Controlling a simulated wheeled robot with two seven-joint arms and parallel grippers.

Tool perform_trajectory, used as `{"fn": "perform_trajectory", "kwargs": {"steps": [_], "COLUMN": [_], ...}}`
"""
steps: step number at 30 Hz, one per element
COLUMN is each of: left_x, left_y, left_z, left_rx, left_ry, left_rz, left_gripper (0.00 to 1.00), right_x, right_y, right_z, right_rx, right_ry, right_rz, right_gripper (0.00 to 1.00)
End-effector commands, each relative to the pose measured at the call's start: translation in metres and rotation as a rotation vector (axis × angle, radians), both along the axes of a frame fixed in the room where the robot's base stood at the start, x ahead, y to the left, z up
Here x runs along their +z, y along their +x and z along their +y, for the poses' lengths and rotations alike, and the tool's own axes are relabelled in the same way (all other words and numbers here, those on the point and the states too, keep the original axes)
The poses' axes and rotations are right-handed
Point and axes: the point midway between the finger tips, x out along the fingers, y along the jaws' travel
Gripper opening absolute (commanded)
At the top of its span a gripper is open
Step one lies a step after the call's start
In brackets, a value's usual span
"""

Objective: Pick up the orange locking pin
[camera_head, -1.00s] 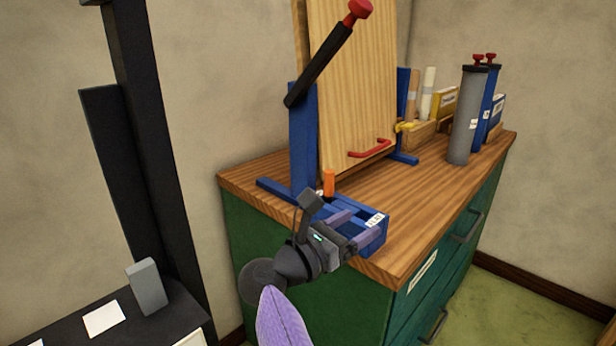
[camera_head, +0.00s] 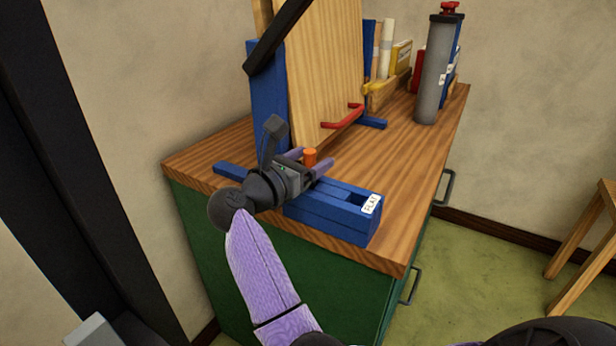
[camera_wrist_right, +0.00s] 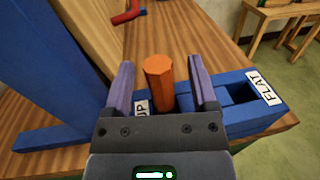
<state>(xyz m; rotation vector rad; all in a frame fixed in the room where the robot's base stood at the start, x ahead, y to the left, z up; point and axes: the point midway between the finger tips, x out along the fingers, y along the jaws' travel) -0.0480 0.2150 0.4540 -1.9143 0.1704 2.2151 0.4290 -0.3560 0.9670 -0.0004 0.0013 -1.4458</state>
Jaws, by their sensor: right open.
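The orange locking pin (camera_head: 310,157) stands upright in a blue block on the wooden cabinet top. In the right wrist view the pin (camera_wrist_right: 159,80) is between the two purple fingers of my right gripper (camera_wrist_right: 161,85), with a gap on each side. My right gripper (camera_head: 312,160) is open, at the pin and above the block. The blue block (camera_head: 330,212) has a slot and a label reading FLAT (camera_wrist_right: 264,88); a second label, partly hidden, reads UP (camera_wrist_right: 142,107). My left gripper is not in view.
A wooden panel (camera_head: 320,80) leans upright in a blue stand (camera_head: 268,110) just behind the gripper. A red handle (camera_head: 343,118) is low on the panel. A grey canister (camera_head: 433,70) and books stand at the back. The right side of the top is clear.

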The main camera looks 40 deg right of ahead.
Motion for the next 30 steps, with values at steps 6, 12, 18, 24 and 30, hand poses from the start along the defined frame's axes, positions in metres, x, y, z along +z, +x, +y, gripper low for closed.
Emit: {"fn": "perform_trajectory", "kwargs": {"steps": [6, 12, 18, 24, 30], "left_x": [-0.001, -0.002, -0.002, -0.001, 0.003], "left_y": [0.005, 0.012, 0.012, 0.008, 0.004], "left_z": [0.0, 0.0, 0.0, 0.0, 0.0], "left_rx": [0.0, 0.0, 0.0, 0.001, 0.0], "left_ry": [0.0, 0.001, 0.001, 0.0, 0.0], "left_rz": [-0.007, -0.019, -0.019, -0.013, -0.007], "left_gripper": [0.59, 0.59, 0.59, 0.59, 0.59], "right_x": [0.0, 0.0, 0.0, 0.0, 0.008], "right_y": [0.0, 0.0, 0.0, 0.0, 0.0], "right_z": [-0.003, -0.002, -0.002, -0.002, -0.002], "right_rx": [0.001, 0.001, 0.001, 0.001, 0.001], "right_ry": [0.001, 0.0, 0.0, 0.0, 0.0], "right_rz": [-0.001, -0.001, 0.0, -0.001, -0.004], "right_gripper": [0.74, 0.34, 0.0, 0.0, 0.0]}}
